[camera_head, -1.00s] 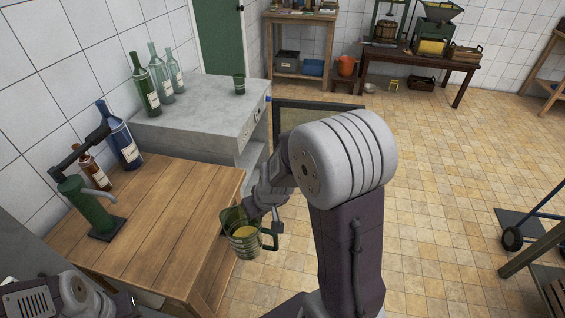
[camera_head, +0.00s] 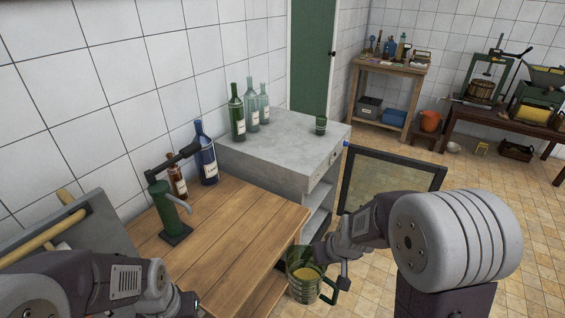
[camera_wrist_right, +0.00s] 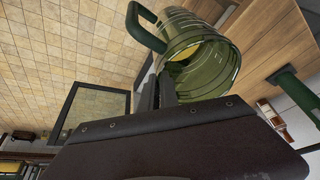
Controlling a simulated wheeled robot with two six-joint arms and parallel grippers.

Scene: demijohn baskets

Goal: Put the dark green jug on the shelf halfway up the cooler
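The dark green jug (camera_head: 301,284), see-through with yellow liquid inside, hangs beside the right end of the wooden table, its handle to the right. My right gripper (camera_head: 322,252) is shut on the jug near its rim. In the right wrist view the jug (camera_wrist_right: 203,62) is beyond the gripper, its handle toward the upper left. The cooler (camera_head: 270,152) is the grey cabinet behind the table. Its glazed door (camera_head: 390,178) stands open, and part of its shelf (camera_head: 317,222) shows inside. My left gripper (camera_head: 187,303) is at the lower left, its fingers not clear.
A green pump (camera_head: 168,212), a brown bottle (camera_head: 177,180) and a blue bottle (camera_head: 206,155) stand on the wooden table (camera_head: 240,220). Green and clear bottles and a green cup (camera_head: 321,125) stand on the cooler top. The open door bounds the cooler's right side.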

